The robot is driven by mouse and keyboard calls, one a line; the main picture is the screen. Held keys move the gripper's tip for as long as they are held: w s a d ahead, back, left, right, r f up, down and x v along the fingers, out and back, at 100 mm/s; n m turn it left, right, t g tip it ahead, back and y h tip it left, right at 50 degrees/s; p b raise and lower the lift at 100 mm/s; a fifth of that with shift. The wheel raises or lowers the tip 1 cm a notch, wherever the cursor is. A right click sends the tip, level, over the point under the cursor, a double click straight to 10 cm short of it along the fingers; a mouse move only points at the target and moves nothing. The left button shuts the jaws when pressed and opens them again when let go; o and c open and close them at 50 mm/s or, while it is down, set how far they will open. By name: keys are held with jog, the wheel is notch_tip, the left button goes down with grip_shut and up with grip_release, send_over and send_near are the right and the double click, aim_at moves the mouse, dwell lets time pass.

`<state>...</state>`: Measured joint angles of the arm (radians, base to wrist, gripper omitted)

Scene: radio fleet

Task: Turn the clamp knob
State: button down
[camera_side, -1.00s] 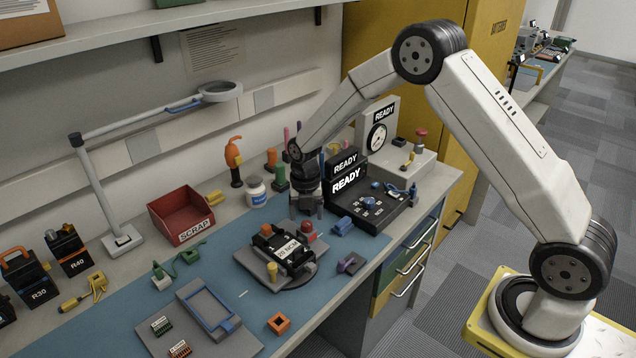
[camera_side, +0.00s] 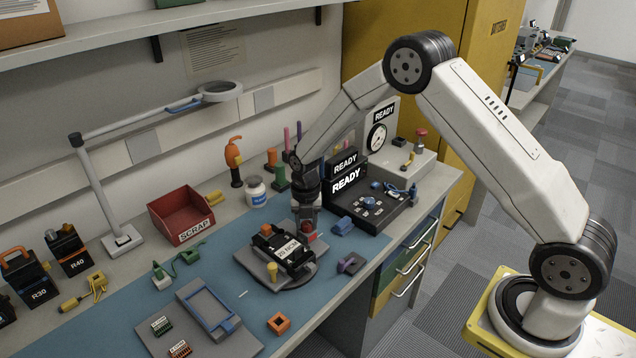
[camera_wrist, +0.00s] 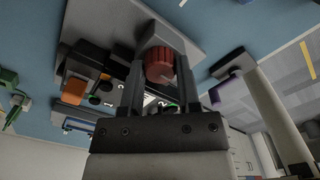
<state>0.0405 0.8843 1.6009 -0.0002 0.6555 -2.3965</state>
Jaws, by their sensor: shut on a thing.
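The red clamp knob (camera_wrist: 158,64) sits between the two fingers of my gripper (camera_wrist: 158,78) in the wrist view. In the side view the knob (camera_side: 309,230) shows just below my gripper (camera_side: 306,220), at the back right of the grey fixture plate (camera_side: 250,262). My gripper points down and is shut on the knob, with a finger on each side. A black device with a white label (camera_side: 290,250) lies on the fixture beside the knob. A yellow knob (camera_side: 272,270) stands at the fixture's front.
The black console (camera_side: 368,208) reading READY stands behind right. A red SCRAP bin (camera_side: 180,214) is at the left. The blue mat has free room in front.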

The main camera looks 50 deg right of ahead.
jog(key=shift+m, duration=0.5)
jog(key=m, duration=0.3)
jog(key=shift+m, duration=0.3)
jog(key=m, duration=0.4)
jog(key=shift+m, duration=0.3)
jog(key=m, duration=2.1)
